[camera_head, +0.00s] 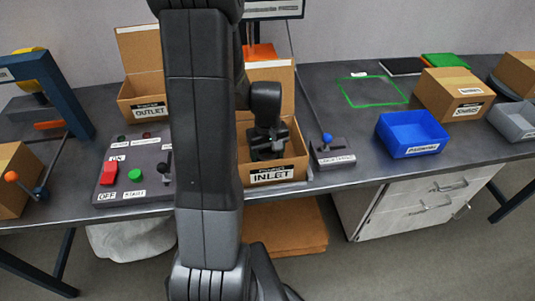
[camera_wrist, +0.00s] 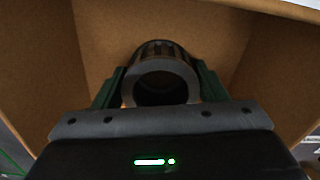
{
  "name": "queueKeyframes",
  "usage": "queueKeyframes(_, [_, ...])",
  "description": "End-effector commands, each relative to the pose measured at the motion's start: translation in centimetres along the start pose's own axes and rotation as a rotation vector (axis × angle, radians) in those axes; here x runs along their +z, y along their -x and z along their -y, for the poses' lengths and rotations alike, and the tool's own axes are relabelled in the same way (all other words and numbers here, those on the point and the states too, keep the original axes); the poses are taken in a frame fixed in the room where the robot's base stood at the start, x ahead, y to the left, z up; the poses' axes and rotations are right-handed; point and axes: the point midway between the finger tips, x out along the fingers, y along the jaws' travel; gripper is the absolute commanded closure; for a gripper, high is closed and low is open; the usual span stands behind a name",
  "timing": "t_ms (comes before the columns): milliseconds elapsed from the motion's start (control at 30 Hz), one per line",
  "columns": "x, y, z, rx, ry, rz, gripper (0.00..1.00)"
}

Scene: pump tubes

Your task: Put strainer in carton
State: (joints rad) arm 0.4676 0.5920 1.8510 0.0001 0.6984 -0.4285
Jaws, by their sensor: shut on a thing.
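The strainer (camera_wrist: 162,72) is a dark grey ring-shaped cylinder with a ribbed outer wall and an open bore. My gripper (camera_wrist: 160,86) is shut on it, with one green finger on each side. The open cardboard carton (camera_head: 273,175) labelled INLET stands near the table's front edge, its back flap raised. In the head view, my gripper (camera_head: 267,145) points down into this carton, and the strainer is hidden there. In the wrist view, the carton's brown walls (camera_wrist: 100,30) surround the strainer. I cannot tell whether the strainer touches the bottom.
An open OUTLET carton (camera_head: 143,99) stands left, behind a control panel (camera_head: 134,180) with red and green buttons. A lever with a blue knob (camera_head: 327,138) stands right of the INLET carton. Further right are a blue bin (camera_head: 411,134) and a closed carton (camera_head: 453,94).

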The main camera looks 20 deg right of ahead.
Motion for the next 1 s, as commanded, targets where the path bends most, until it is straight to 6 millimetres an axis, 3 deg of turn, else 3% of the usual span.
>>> queueKeyframes(200, [0.0, -0.4, 0.0, 0.0, 0.0, 0.0, 0.63])
queueKeyframes(233, [0.0, -0.4, 0.0, 0.0, 0.0, 0.0, 0.32])
queueKeyframes(333, [0.0, -0.3, 0.0, 0.0, 0.0, 0.0, 0.13])
queueKeyframes(767, [-0.1, 0.6, 0.0, 0.001, 0.0, -0.003, 0.12])
queueKeyframes(1000, [-0.1, 5.0, -0.1, 0.003, 0.0, -0.006, 0.12])
